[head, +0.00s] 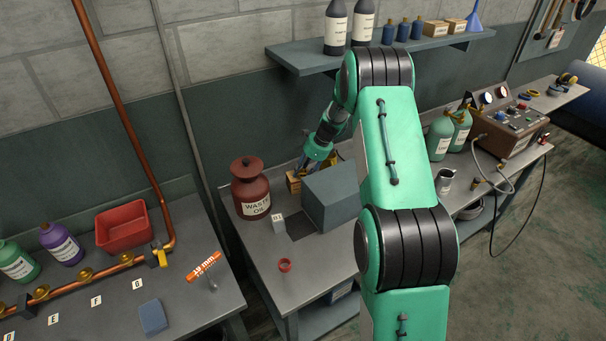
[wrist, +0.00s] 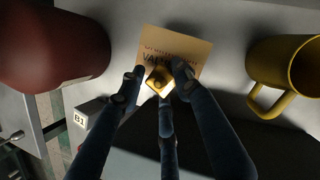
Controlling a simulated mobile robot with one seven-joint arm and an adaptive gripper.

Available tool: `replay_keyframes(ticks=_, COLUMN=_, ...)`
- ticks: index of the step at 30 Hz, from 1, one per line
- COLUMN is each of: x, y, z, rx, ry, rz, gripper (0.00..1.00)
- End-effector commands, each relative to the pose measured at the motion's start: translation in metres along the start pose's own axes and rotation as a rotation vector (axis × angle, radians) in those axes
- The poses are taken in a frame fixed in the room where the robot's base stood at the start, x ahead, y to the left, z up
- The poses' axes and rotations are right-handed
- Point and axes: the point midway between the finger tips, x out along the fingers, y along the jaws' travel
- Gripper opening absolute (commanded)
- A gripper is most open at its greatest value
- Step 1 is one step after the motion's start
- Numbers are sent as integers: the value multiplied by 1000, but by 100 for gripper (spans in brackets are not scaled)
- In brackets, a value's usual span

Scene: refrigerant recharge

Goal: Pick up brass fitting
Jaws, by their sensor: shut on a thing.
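The brass fitting (wrist: 159,83) is a small golden piece with a dark opening, seen in the wrist view between my fingertips. My gripper (wrist: 157,79) is shut on it, with dark fingers on its left, right and near sides. Behind the fitting is a tan carton (wrist: 190,45) with printed lettering, partly covered by the fingers. I cannot tell whether the fitting still touches the carton. In the head view my gripper (head: 308,167) is at the back of the middle bench, and the fitting cannot be made out there.
A dark red waste oil can (head: 250,190) stands left of my gripper; a yellow mug (wrist: 290,75) is to the right in the wrist view. A grey box (head: 331,197) stands in front, beside a B1 tag (head: 278,224). A shelf (head: 300,60) with bottles hangs above.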

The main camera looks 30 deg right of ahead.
Motion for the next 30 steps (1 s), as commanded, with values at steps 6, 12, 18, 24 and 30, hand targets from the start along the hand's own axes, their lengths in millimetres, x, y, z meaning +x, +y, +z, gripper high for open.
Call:
replay_keyframes(ticks=6, x=-19, y=-1, z=8, rx=0, ry=-1, rz=-3, gripper=0)
replay_keyframes(ticks=12, x=-48, y=-1, z=20, rx=-2, ry=-1, rz=-3, gripper=0)
replay_keyframes(ticks=18, x=-75, y=-1, z=31, rx=-1, ry=-1, rz=-3, gripper=0)
replay_keyframes(ticks=24, x=-89, y=0, z=37, rx=-1, ry=-1, rz=-1, gripper=0)
replay_keyframes(ticks=30, x=-91, y=0, z=38, rx=0, ry=0, rz=-1, gripper=0)
